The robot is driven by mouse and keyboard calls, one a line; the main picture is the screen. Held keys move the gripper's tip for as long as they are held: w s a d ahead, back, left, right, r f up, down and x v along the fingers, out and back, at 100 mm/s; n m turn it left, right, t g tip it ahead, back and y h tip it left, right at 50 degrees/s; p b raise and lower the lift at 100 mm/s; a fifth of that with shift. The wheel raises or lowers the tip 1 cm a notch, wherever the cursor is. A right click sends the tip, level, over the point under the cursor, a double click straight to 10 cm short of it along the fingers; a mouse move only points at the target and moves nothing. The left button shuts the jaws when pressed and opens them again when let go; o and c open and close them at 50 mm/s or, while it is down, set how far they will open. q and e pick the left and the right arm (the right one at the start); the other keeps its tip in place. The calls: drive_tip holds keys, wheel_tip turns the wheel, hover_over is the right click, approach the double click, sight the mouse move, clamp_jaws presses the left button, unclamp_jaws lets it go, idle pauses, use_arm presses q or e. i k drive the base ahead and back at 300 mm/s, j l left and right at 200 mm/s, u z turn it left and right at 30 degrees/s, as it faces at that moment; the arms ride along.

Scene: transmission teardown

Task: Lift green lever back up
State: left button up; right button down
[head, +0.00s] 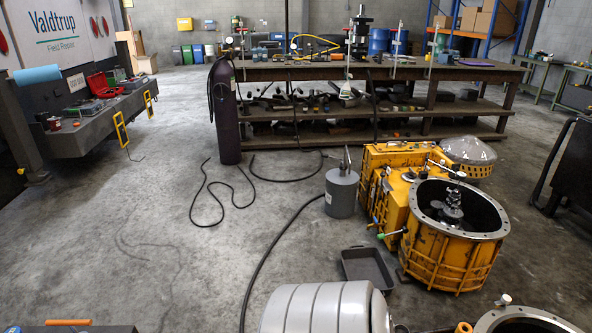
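A yellow transmission housing (450,245) with a wide round open end stands on the floor at the right. A short lever with a green tip (381,236) sticks out from its left side, roughly level, with the tip pointing left. A pale rod joins the tip to the housing. The lever is small in this view, so its exact angle is hard to tell. Neither of my grippers shows in the head view.
A black drip tray (367,267) lies on the floor below the lever. A grey canister (341,194) stands behind it with a hose. A large pale ribbed cylinder (322,307) is at the bottom centre. The concrete floor at left is mostly clear.

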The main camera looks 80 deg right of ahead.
sight(405, 229)
drive_tip(key=z, duration=3.2)
